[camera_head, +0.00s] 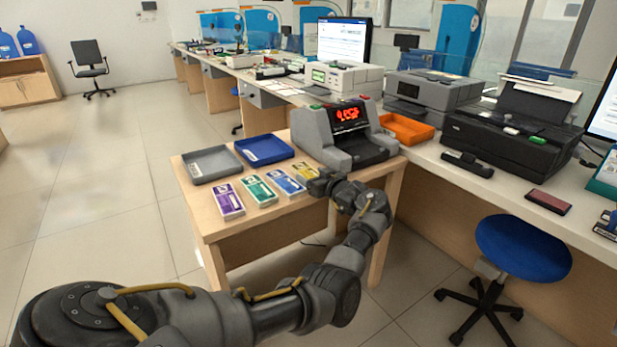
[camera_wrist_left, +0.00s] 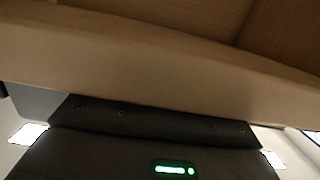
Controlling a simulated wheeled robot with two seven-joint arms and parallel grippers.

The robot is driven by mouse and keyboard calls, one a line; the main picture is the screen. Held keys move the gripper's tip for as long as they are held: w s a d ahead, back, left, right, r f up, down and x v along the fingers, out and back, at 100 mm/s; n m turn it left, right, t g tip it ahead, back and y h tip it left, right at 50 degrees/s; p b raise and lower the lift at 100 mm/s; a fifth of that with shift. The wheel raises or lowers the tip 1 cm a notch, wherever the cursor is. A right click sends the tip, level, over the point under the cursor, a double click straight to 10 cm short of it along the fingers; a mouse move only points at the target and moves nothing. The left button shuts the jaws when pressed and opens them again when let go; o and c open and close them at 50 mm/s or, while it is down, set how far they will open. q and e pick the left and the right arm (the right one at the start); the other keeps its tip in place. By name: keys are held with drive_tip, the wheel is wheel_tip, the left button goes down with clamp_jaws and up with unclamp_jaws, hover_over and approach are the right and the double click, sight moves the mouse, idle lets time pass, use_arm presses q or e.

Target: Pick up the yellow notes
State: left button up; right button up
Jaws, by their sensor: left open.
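The yellow notes (camera_head: 305,171) lie on the small wooden table, at the right end of a row of note bundles. My left gripper (camera_head: 321,184) is open at the table's front right edge, just to the right of and nearer than the yellow notes. It seems to hide part of their near end. Nothing shows between its fingers. The left wrist view shows a pale wooden edge close up and no notes. My right gripper is not in view.
Purple (camera_head: 228,201), green (camera_head: 259,190) and blue (camera_head: 286,181) bundles lie left of the yellow notes. Behind stand a grey tray (camera_head: 211,176), a blue tray (camera_head: 264,161) and a counting machine (camera_head: 344,146). A blue stool (camera_head: 523,245) stands right.

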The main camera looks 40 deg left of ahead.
sight(312, 176)
use_arm(q)
drive_tip(key=shift+a, duration=0.2)
drive_tip(key=c, duration=0.8)
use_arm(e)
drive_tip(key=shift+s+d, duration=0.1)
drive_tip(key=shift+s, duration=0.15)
